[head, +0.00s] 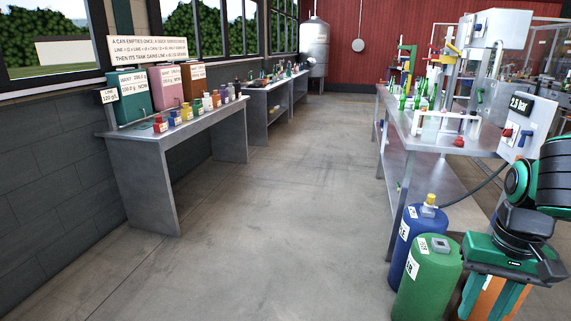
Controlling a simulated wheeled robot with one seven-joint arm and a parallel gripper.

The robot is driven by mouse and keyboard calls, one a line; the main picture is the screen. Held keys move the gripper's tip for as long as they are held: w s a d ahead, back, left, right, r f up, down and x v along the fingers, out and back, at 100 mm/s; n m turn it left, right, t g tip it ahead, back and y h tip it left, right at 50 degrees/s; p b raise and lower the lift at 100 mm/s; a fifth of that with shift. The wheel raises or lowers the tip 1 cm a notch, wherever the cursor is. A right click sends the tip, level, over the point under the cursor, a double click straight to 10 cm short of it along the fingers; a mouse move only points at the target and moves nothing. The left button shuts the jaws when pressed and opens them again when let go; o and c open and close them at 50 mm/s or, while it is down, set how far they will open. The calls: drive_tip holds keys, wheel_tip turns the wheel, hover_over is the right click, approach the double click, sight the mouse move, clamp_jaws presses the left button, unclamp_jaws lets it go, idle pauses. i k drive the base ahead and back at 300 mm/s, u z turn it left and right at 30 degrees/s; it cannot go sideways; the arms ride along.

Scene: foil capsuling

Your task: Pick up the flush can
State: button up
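Several small coloured cans and bottles stand in a row on the grey left bench (150,165). They include a blue can (174,119), a yellow-and-red can (187,114) and a purple one (224,97). Their labels are too small to read, so I cannot tell which is the flush can. My gripper (492,290) hangs at the lower right, far from that row, in front of an orange cylinder (490,300). Its fingertips are not clearly visible at the frame's bottom edge. I see nothing clearly held.
Teal (134,92), pink (167,86) and brown (193,80) tanks stand behind the cans, under a sign (148,48). A blue cylinder (408,240) and green cylinder (428,285) stand left of my arm, by the right workbench (420,135). The floor (290,220) between the benches is clear.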

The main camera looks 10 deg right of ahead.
sight(430, 130)
drive_tip(key=i, duration=3.6)
drive_tip(key=z, duration=1.75)
